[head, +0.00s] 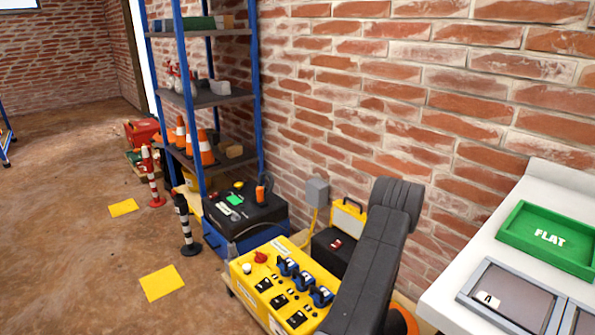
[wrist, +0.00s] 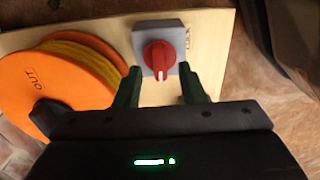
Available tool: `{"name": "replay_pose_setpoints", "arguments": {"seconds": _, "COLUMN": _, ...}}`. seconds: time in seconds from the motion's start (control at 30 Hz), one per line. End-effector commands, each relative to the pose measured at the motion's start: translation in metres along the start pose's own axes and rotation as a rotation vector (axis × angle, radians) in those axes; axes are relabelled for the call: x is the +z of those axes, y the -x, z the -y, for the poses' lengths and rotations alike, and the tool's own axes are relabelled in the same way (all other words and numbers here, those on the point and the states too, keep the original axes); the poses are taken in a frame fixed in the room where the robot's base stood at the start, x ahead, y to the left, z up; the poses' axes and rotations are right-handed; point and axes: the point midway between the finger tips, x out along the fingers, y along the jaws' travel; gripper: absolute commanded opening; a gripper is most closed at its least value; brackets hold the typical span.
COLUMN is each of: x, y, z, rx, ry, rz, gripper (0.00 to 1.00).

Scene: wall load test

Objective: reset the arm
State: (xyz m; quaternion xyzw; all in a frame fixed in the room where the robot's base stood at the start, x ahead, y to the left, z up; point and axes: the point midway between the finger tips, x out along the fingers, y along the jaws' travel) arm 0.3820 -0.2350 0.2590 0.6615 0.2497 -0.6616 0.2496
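My arm (head: 372,255) is in the head view, a dark grey link leaning up to the right in front of the brick wall. The head view does not show my gripper's fingers. In the wrist view my gripper (wrist: 160,90) has two dark green fingers spread apart with nothing between them. Beyond the fingertips is a red rotary knob (wrist: 159,57) on a grey box, mounted on a pale wooden board (wrist: 210,30). I cannot tell how far the fingertips are from the knob.
An orange reel (wrist: 65,85) marked OUT is left of the knob. A yellow control box (head: 280,285) stands beside my arm. A blue shelf (head: 205,100) with cones is against the wall. A white counter (head: 450,290) with a green FLAT tray (head: 550,238) is at right. Open floor lies left.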

Motion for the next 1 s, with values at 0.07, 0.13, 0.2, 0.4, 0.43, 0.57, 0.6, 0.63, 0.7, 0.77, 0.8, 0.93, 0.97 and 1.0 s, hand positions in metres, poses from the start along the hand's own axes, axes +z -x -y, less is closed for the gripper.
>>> {"name": "replay_pose_setpoints", "arguments": {"seconds": 0.07, "x": 0.000, "y": 0.017, "z": 0.000, "rx": 0.000, "ry": 0.001, "rz": 0.000, "gripper": 0.36}}
{"name": "replay_pose_setpoints", "arguments": {"seconds": 0.13, "x": 0.000, "y": 0.025, "z": 0.000, "rx": 0.000, "ry": 0.001, "rz": 0.000, "gripper": 0.36}}
{"name": "replay_pose_setpoints", "arguments": {"seconds": 0.2, "x": 0.000, "y": 0.034, "z": 0.000, "rx": 0.000, "ry": 0.000, "rz": 0.000, "gripper": 0.36}}
{"name": "replay_pose_setpoints", "arguments": {"seconds": 0.4, "x": 0.000, "y": 0.057, "z": 0.000, "rx": 0.000, "ry": 0.000, "rz": 0.000, "gripper": 0.36}}
{"name": "replay_pose_setpoints", "arguments": {"seconds": 0.43, "x": 0.000, "y": 0.060, "z": 0.000, "rx": 0.000, "ry": 0.000, "rz": 0.000, "gripper": 0.36}}
{"name": "replay_pose_setpoints", "arguments": {"seconds": 0.57, "x": 0.000, "y": 0.075, "z": 0.000, "rx": 0.000, "ry": 0.000, "rz": 0.000, "gripper": 0.36}}
{"name": "replay_pose_setpoints", "arguments": {"seconds": 0.6, "x": 0.000, "y": 0.080, "z": 0.000, "rx": 0.000, "ry": 0.000, "rz": 0.000, "gripper": 0.36}}
{"name": "replay_pose_setpoints", "arguments": {"seconds": 0.63, "x": 0.001, "y": 0.083, "z": 0.000, "rx": 0.000, "ry": 0.000, "rz": 0.000, "gripper": 0.36}}
{"name": "replay_pose_setpoints", "arguments": {"seconds": 0.7, "x": 0.001, "y": 0.091, "z": 0.000, "rx": 0.000, "ry": 0.000, "rz": 0.000, "gripper": 0.36}}
{"name": "replay_pose_setpoints", "arguments": {"seconds": 0.77, "x": 0.000, "y": 0.098, "z": 0.000, "rx": 0.000, "ry": 0.000, "rz": 0.000, "gripper": 0.36}}
{"name": "replay_pose_setpoints", "arguments": {"seconds": 0.8, "x": 0.000, "y": 0.103, "z": 0.000, "rx": 0.000, "ry": 0.000, "rz": 0.000, "gripper": 0.36}}
{"name": "replay_pose_setpoints", "arguments": {"seconds": 0.93, "x": 0.000, "y": 0.117, "z": 0.000, "rx": 0.000, "ry": 0.001, "rz": 0.000, "gripper": 0.36}}
{"name": "replay_pose_setpoints", "arguments": {"seconds": 0.97, "x": 0.000, "y": 0.121, "z": 0.000, "rx": 0.000, "ry": 0.001, "rz": 0.000, "gripper": 0.36}}
{"name": "replay_pose_setpoints", "arguments": {"seconds": 1.0, "x": 0.000, "y": 0.120, "z": 0.000, "rx": -0.001, "ry": 0.000, "rz": 0.000, "gripper": 0.36}}
